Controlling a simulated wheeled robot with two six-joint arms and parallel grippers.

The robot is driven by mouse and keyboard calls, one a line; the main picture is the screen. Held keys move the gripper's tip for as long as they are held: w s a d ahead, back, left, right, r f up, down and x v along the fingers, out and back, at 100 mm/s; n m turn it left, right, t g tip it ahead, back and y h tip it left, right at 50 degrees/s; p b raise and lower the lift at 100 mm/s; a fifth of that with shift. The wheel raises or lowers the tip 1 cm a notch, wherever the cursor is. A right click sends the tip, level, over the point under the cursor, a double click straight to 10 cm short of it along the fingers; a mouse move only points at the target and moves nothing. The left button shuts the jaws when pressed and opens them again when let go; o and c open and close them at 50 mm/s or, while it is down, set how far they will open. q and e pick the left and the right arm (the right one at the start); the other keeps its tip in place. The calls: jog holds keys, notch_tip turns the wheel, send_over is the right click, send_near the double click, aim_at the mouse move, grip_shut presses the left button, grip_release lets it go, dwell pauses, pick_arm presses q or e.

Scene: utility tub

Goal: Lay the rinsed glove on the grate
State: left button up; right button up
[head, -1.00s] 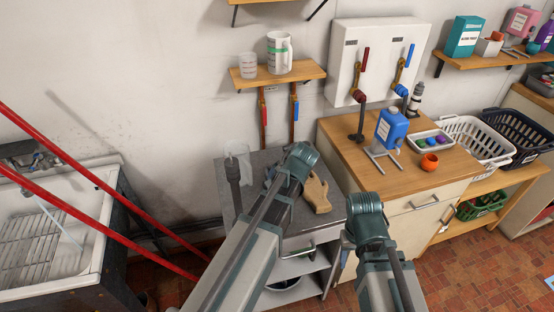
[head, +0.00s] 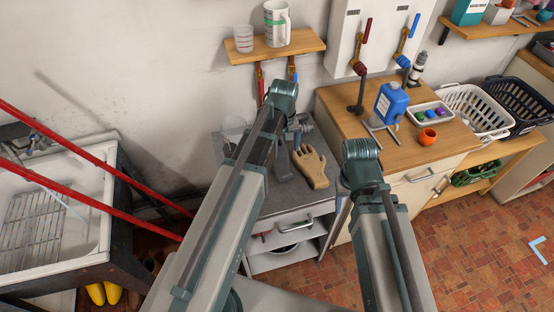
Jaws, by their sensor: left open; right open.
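The tan glove (head: 312,166) lies flat on the grey counter, fingers pointing up in the picture. The wire grate (head: 30,232) lies in the white sink (head: 88,205) at the far left. My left arm reaches over the counter, and its gripper (head: 291,141) is just left of the glove, apart from it. It is open and empty, partly hidden by my own arm, so its fingers show poorly. A dark grey object (head: 283,164) lies close to the glove's left side. My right arm stands to the right of the glove; its gripper is hidden behind the arm.
A clear jug (head: 235,126) stands at the counter's back left. Two red bars (head: 95,187) cross in front of the sink. Yellow boots (head: 104,293) stand below the sink.

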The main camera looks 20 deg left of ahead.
pick_arm(q)
jog(key=b, duration=0.6)
send_over(284, 171)
jog(key=f, duration=0.7)
jog(key=shift+w+a, duration=0.35)
jog(key=f+b, duration=0.3)
jog(key=d+f+b, duration=0.1)
jog(key=shift+s+f, duration=0.2)
jog(key=shift+s, duration=0.15)
jog(key=shift+a+f+b, duration=0.1)
jog(key=shift+f+b, duration=0.4)
jog(key=shift+b, duration=0.2)
jog(key=shift+r, duration=0.1)
grip_shut()
jog(key=shift+r, duration=0.1)
